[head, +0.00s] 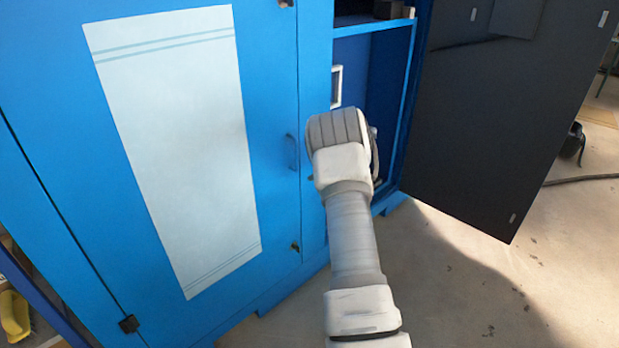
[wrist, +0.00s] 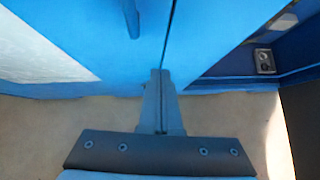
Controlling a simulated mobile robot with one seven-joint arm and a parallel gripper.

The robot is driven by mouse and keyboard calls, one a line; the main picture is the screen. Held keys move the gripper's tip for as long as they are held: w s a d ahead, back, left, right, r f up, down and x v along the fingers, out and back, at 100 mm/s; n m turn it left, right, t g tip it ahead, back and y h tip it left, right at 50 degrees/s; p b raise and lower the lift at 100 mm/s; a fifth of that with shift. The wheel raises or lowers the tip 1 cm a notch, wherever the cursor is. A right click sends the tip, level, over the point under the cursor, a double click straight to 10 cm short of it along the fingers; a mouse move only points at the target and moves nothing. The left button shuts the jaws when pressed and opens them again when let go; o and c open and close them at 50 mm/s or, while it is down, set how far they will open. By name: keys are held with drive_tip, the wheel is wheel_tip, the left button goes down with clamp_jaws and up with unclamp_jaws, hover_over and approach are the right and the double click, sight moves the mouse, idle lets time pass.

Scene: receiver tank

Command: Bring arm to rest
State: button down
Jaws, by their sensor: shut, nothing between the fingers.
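My arm reaches up from the bottom of the head view toward the blue cabinet (head: 275,150). Its outer end is in front of the cabinet's open right-hand compartment; the fingers are hidden there behind my own arm. In the wrist view my gripper (wrist: 160,75) is shut and empty, its fingers together. The fingertips appear in front of the blue cabinet front (wrist: 110,55), close to a dark vertical seam. I cannot tell whether they touch it.
A dark door panel (head: 500,110) stands open to the right of the compartment. A small handle (head: 291,151) is on the closed blue door. A shelf (head: 372,27) crosses the open compartment. Concrete floor (head: 450,290) is clear at lower right. A yellow object (head: 14,315) is at lower left.

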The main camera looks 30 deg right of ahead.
drive_tip(key=p+v, duration=0.1)
drive_tip(key=v, duration=0.5)
drive_tip(key=shift+s+d, duration=0.15)
drive_tip(key=shift+d, duration=0.1)
wheel_tip(320, 180, up, 17)
drive_tip(key=w+a+m+t+h, duration=0.1)
drive_tip(key=a+m+t+h, duration=0.25)
drive_tip(key=m, duration=0.55)
drive_tip(key=s+a+r+m+g+h, duration=0.1)
drive_tip(key=s+a+r+m, duration=0.15)
drive_tip(key=r+m, duration=0.25)
drive_tip(key=s+a+r+m+h, duration=0.2)
drive_tip(key=s+r+m, duration=0.2)
drive_tip(key=r+m, duration=0.1)
drive_tip(key=s+a+f+m+g+y, duration=0.25)
drive_tip(key=s+a+m, duration=0.65)
drive_tip(key=s+a, duration=0.55)
drive_tip(key=s+a+f+m+g+y, duration=0.25)
drive_tip(key=s+a+m, duration=0.75)
drive_tip(key=s, duration=0.7)
wheel_tip(320, 180, up, 21)
drive_tip(key=a+p, duration=0.1)
drive_tip(key=p, duration=2)
drive_tip(key=shift+s+n+g, duration=0.3)
drive_tip(key=shift+g, duration=0.05)
drive_tip(key=shift+a+f+y, duration=0.1)
drive_tip(key=shift+f+y, duration=0.05)
drive_tip(key=shift+y, duration=0.1)
